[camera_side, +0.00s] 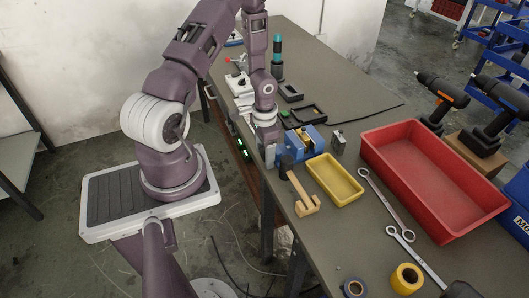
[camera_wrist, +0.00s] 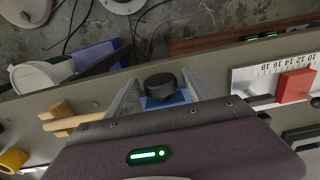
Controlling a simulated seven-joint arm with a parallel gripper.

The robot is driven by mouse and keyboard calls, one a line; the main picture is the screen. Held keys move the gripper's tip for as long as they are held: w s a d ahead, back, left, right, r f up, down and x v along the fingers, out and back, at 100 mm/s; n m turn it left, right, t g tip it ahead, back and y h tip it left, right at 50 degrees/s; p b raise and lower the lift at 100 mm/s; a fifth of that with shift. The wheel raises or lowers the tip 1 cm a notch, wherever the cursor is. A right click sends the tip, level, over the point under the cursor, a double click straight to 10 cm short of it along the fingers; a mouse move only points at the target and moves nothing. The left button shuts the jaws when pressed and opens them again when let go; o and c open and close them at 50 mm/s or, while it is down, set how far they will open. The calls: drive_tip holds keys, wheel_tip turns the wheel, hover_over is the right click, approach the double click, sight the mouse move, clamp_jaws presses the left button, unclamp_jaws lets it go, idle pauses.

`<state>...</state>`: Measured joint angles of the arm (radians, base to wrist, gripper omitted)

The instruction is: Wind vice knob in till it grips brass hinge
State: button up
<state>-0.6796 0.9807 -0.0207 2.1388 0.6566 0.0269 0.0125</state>
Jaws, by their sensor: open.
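The blue vice (camera_side: 305,143) stands near the table's front edge, beside my gripper (camera_side: 277,161) in the side view. In the wrist view, my gripper (camera_wrist: 159,66) is open, with one finger on each side of the round black vice knob (camera_wrist: 160,86). The knob appears between the fingers, and I cannot tell whether either touches it. Part of the blue vice body (camera_wrist: 168,101) shows behind the knob.
A yellow tray (camera_side: 335,181) and wooden piece (camera_side: 304,202) lie close to the vice. A large red bin (camera_side: 428,172), wrenches (camera_side: 385,205) and tape rolls (camera_side: 406,279) are to the right. In the wrist view, a scale with a red slider (camera_wrist: 295,84) is right of the fingers.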

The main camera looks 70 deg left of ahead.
drive_tip(key=c, duration=1.3)
drive_tip(key=shift+s+d+f+y, duration=0.1)
drive_tip(key=shift+d+y, duration=0.1)
drive_tip(key=shift+y, duration=1.1)
drive_tip(key=o, duration=1.3)
drive_tip(key=shift+r, duration=0.2)
